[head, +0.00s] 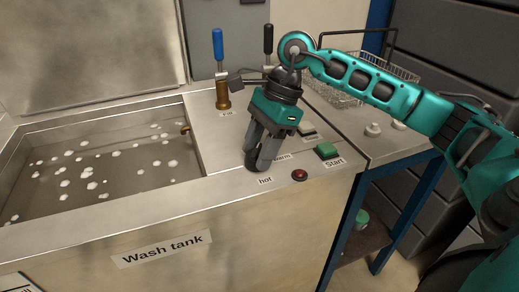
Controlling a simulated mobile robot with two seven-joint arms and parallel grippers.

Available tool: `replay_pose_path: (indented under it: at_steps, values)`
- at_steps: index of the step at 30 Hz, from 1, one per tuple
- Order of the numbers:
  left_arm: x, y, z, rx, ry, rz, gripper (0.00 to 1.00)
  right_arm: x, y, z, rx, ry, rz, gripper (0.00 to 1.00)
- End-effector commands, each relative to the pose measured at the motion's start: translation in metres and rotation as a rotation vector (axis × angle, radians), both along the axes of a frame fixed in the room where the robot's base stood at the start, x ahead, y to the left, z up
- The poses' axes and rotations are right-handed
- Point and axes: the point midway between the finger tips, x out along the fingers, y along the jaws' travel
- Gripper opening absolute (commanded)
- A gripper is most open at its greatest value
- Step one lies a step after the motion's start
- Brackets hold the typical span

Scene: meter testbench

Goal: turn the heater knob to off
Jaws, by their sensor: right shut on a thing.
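My right gripper (259,164) points down at the control panel to the right of the wash tank. It is shut on the heater knob, which its fingers mostly hide. The labels "hot" (265,181) and "warm" (282,157) show beside the fingers. No "off" label can be made out. My left gripper is not in the view.
A green Start button (327,151) and a small red lamp (300,175) are right of the gripper. Behind stand a blue-handled lever (219,48) and a black-handled lever (268,40). The wash tank (100,132) holds foamy water. A wire basket (350,85) is at the back right.

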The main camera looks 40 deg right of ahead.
Motion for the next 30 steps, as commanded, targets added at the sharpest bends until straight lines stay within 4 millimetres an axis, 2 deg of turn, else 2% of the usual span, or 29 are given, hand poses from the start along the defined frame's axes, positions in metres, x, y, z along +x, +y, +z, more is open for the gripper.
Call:
replay_pose_path:
  at_steps: [15, 22, 30]
  values:
    - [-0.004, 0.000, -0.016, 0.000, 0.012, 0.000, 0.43, 0.003, 0.001, 0.000, 0.000, -0.002, 0.457, 0.18]
    - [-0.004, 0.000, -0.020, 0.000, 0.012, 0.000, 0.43, 0.004, 0.001, 0.000, 0.000, -0.002, 0.587, 0.18]
    - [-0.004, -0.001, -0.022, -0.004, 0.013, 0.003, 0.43, 0.004, 0.001, 0.000, -0.001, -0.002, 0.659, 0.18]
